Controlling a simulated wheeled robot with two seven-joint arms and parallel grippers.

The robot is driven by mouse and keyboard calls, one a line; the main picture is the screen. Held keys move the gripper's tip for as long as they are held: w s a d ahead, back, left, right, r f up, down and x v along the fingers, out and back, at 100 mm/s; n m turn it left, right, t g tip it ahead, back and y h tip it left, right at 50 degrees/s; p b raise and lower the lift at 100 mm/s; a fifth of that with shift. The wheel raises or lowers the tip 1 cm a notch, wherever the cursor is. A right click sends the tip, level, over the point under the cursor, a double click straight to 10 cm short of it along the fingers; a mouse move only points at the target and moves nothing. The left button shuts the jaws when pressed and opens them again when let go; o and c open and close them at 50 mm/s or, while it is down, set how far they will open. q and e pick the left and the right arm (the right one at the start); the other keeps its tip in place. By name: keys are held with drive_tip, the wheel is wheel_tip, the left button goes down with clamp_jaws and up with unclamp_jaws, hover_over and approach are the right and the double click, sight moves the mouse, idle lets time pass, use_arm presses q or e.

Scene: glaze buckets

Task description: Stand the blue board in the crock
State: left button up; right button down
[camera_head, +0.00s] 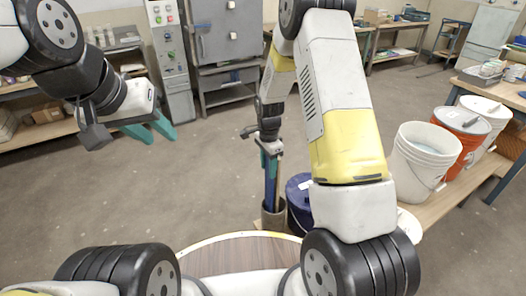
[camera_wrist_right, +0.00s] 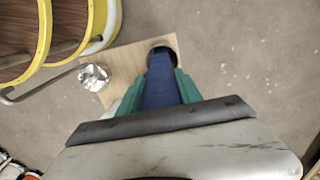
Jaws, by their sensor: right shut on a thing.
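The blue board (camera_head: 271,182) hangs upright from my right gripper (camera_head: 271,153), which is shut on its upper part. In the right wrist view the board (camera_wrist_right: 160,85) runs away between the teal fingers of the right gripper (camera_wrist_right: 157,98). The crock (camera_head: 273,218) is a grey-brown cylinder under the board. The board's lower end meets the crock's mouth and seems to be inside it; its tip is hidden. The dark mouth of the crock (camera_wrist_right: 161,46) shows around the board's far end in the wrist view. My left gripper (camera_head: 158,134) is open and empty, far from the crock.
A dark blue bucket (camera_head: 300,201) stands close at the crock's right. White buckets (camera_head: 424,160) and an orange bucket (camera_head: 463,130) stand on a bench at right. A shiny silver item (camera_wrist_right: 94,78) lies near the crock. Floor at left is clear.

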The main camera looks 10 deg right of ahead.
drive_tip(key=c, duration=0.7)
unclamp_jaws()
drive_tip(key=shift+c, duration=0.5)
drive_tip(key=shift+r, duration=5)
